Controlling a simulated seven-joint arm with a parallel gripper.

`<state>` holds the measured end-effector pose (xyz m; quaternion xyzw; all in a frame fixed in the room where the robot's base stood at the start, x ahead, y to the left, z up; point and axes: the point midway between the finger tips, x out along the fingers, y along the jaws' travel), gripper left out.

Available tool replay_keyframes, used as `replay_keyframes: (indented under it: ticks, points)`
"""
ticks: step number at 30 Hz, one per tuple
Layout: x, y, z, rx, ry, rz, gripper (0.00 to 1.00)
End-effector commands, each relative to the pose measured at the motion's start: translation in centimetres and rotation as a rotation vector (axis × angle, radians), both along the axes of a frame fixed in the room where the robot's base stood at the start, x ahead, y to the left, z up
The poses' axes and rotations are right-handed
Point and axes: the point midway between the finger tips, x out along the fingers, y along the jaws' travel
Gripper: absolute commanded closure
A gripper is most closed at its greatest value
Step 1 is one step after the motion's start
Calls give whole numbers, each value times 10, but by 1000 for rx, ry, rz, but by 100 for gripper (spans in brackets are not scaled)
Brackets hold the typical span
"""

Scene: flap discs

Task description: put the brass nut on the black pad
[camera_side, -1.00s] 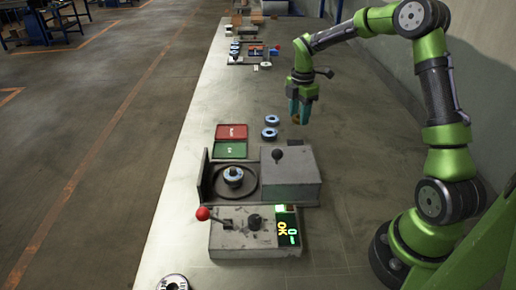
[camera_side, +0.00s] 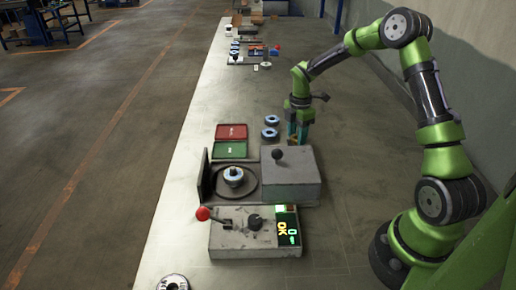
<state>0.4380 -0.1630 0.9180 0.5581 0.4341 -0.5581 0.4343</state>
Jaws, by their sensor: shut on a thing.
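My gripper (camera_side: 298,138), with teal fingers, points down just behind the far edge of the grey box, to the right of two blue-ringed discs. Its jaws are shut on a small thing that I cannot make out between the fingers. I cannot pick out a brass nut anywhere else in view. I cannot identify the black pad with certainty; a dark round plate (camera_side: 249,190) lies in the grey fixture, with a blue-ringed disc (camera_side: 233,174) on it.
The grey box (camera_side: 295,178) has a black ball knob. Two blue-ringed discs (camera_side: 271,127) lie behind it, left of my gripper. Red (camera_side: 231,131) and green (camera_side: 230,149) trays lie to the left. A control box (camera_side: 240,240) with a red-ball lever stands in front. The bench's right side is clear.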

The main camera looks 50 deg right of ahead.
Motion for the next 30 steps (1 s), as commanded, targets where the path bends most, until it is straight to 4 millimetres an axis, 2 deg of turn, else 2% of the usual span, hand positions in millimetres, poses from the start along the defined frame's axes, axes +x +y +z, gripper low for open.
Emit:
replay_keyframes:
  ticks: [28, 29, 30]
  points:
    - [0, 0, -12, 0, 0, 1, 90]
    - [0, 0, -12, 0, 0, 1, 55]
    - [0, 0, -12, 0, 0, 1, 49]
